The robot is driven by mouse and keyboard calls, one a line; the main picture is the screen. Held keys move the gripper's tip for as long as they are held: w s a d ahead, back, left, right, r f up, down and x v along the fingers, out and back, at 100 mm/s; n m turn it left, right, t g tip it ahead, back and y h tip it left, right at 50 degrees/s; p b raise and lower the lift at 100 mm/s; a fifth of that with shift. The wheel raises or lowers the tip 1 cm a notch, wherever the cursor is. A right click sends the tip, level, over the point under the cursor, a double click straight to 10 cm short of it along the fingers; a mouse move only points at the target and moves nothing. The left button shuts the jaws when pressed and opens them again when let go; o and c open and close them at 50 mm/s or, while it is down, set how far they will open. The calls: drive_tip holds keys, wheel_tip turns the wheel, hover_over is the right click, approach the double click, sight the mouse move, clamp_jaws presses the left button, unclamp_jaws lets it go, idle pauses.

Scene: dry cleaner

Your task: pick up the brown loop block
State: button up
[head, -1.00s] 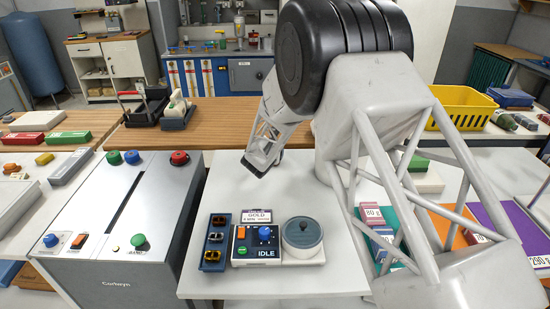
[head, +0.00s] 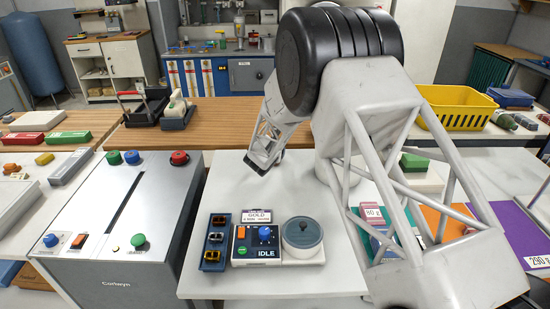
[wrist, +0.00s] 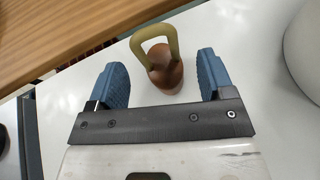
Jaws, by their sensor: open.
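The brown loop block (wrist: 168,78) shows in the wrist view, a rounded brown body with an olive-yellow loop on top (wrist: 149,36). It is on the white tabletop, ahead of my gripper and between the lines of its two fingers. My gripper (wrist: 163,64) is open, with one blue finger on each side of the block and a visible gap to each. Nothing is held. In the head view I cannot make out the block; the end of my arm (head: 264,158) is low over the white table there.
A wooden counter (wrist: 40,30) borders the table's far edge. On the table stand a control box (head: 255,244), a round lidded pot (head: 303,233) and a dark tray of small pieces (head: 214,240). A grey machine (head: 115,215) is at left. A yellow basket (head: 458,105) is at right.

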drive_tip(key=shift+x, duration=2.6)
drive_tip(key=shift+a+f, duration=0.1)
drive_tip(key=c, duration=1.2)
drive_tip(key=shift+c, duration=0.2)
drive_tip(key=shift+r, duration=0.7)
wheel_tip(320, 180, up, 2)
drive_tip(key=shift+r, duration=0.15)
drive_tip(key=s+d+r, duration=0.1)
drive_tip(key=s+d, duration=0.1)
drive_tip(key=s, duration=1.4)
drive_tip(key=shift+d, duration=0.25)
drive_tip(key=shift+w+r, duration=0.1)
drive_tip(key=shift+r, duration=0.05)
